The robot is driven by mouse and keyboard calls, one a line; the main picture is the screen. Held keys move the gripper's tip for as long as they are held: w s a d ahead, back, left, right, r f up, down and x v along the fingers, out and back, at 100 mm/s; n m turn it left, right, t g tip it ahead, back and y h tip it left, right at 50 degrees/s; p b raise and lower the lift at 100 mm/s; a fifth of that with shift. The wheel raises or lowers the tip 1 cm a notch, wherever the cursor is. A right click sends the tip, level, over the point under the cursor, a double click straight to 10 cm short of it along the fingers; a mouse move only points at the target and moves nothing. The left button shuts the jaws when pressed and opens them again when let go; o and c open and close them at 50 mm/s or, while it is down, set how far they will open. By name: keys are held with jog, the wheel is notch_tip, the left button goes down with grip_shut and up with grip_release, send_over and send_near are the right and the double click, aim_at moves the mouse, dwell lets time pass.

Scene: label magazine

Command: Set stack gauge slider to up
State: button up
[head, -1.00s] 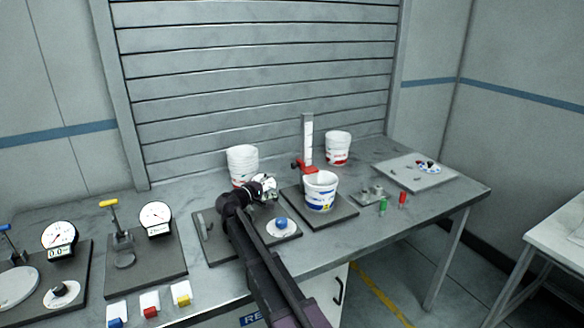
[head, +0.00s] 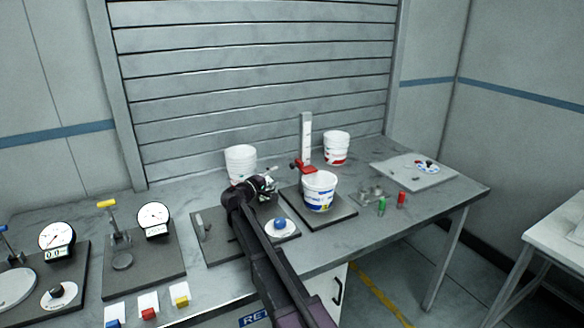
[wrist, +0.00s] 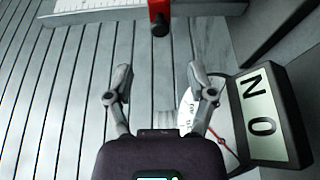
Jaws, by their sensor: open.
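The stack gauge (head: 307,135) is an upright post with a white scale strip, standing behind a white bucket in the head view. Its red slider (head: 305,167) sits low on the post, with a red arm reaching left. In the wrist view, a red piece with a dark rounded end (wrist: 159,16) shows at the top centre, beyond my fingertips; a white marked strip (wrist: 88,5) lies to its left. My gripper (head: 268,186) is left of the slider in the head view. In the wrist view my gripper (wrist: 159,85) is open, with nothing between its fingers.
A white bucket (head: 319,192) stands in front of the gauge. Other buckets stand behind my gripper (head: 241,161) and right of the gauge (head: 337,147). A blue-knobbed dial (head: 280,227) is below my gripper. A lettered display box (wrist: 265,115) is close right in the wrist view.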

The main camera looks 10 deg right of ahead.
aim_at(291, 167)
jog(key=x, duration=1)
jog(key=shift+w, duration=0.15)
grip_shut()
